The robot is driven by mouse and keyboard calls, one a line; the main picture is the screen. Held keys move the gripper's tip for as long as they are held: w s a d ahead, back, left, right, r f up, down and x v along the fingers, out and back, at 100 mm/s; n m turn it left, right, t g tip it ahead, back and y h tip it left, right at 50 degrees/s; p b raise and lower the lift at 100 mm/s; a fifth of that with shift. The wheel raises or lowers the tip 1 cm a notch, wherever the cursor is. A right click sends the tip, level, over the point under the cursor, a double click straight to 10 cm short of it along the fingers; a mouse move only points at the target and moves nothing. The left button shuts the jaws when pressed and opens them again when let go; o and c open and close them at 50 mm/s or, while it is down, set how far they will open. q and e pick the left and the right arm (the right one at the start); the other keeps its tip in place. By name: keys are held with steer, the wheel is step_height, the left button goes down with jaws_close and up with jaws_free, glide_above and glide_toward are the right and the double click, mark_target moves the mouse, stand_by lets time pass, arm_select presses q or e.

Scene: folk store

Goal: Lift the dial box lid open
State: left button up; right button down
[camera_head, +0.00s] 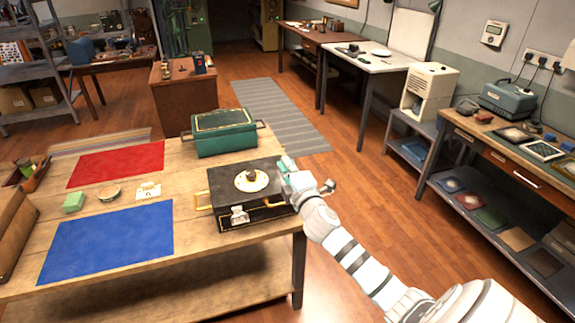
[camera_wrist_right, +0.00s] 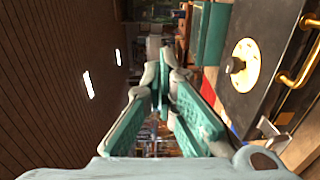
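The dial box (camera_head: 228,184) is a dark box with a round cream-and-gold dial (camera_head: 251,181) and dark knob on its lid. It stands at the table's right end, and its lid looks closed. A pale latch-like piece (camera_head: 239,215) is on its front side. The dial also shows in the right wrist view (camera_wrist_right: 240,66), with a gold handle (camera_wrist_right: 297,72). My right gripper (camera_head: 288,165) is beside the box's right far corner, at about lid height; contact is unclear. Its fingertips come together in the right wrist view (camera_wrist_right: 160,72), with nothing seen between them. My left gripper is out of view.
A green case (camera_head: 222,139) stands just behind the box. A red mat (camera_head: 117,163), a blue mat (camera_head: 106,241) and small items lie to the left on the wooden table. Open floor (camera_head: 365,175) lies right of the table, before a side bench (camera_head: 500,150).

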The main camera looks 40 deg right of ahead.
step_height(320, 180, up, 2)
steer(key=shift+r+p, duration=0.1)
steer(key=shift+p, duration=0.65)
step_height(320, 180, up, 3)
steer(key=shift+f+p, duration=0.2)
steer(key=shift+p, duration=0.4)
